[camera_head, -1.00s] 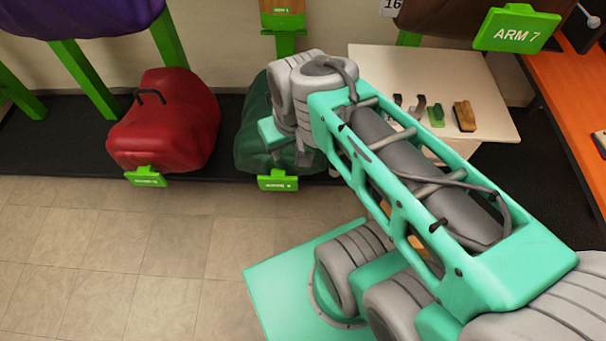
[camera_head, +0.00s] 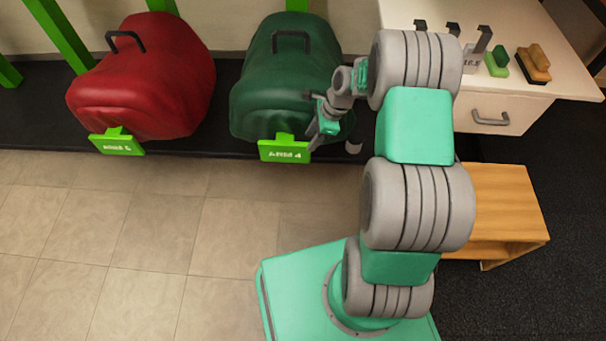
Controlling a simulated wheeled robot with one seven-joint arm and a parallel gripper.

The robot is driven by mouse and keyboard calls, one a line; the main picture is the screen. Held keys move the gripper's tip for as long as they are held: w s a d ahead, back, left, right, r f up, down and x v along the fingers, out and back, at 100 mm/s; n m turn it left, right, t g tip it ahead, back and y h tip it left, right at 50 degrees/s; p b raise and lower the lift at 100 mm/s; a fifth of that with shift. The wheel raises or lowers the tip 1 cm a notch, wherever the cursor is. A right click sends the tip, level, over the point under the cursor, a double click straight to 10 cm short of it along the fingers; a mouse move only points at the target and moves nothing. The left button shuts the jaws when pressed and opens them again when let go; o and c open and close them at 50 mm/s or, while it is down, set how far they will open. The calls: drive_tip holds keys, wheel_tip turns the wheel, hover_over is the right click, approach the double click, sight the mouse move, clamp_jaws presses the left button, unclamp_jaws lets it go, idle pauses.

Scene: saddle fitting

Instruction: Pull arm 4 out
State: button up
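The arm 4 sign (camera_head: 284,150) is a bright green plate at the front foot of a dark green covered saddle (camera_head: 272,95). The saddle has a black handle on top and sits on the dark floor strip by the wall. My gripper (camera_head: 328,132) is low in front of the saddle's right side, just right of the sign. Whether it touches the sign or saddle I cannot tell. Its fingers are small and partly hidden, so their opening is unclear.
A red covered saddle (camera_head: 150,75) with its own green sign (camera_head: 117,142) stands to the left. A white cabinet (camera_head: 560,85) with small brushes on top is at the right, with a wooden stool (camera_head: 500,205) before it. The tiled floor (camera_head: 130,240) is clear.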

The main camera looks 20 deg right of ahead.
sight(303, 155)
drive_tip(key=shift+m, duration=0.7)
drive_tip(key=b+x, duration=0.1)
drive_tip(key=x, duration=0.2)
drive_tip(key=b+x, duration=0.1)
drive_tip(key=x, duration=0.3)
drive_tip(key=d+b+x, duration=0.1)
drive_tip(key=x, duration=0.3)
drive_tip(key=shift+d+f+b, duration=0.1)
drive_tip(key=shift+f+b, duration=0.25)
drive_tip(key=shift+r, duration=0.1)
clamp_jaws()
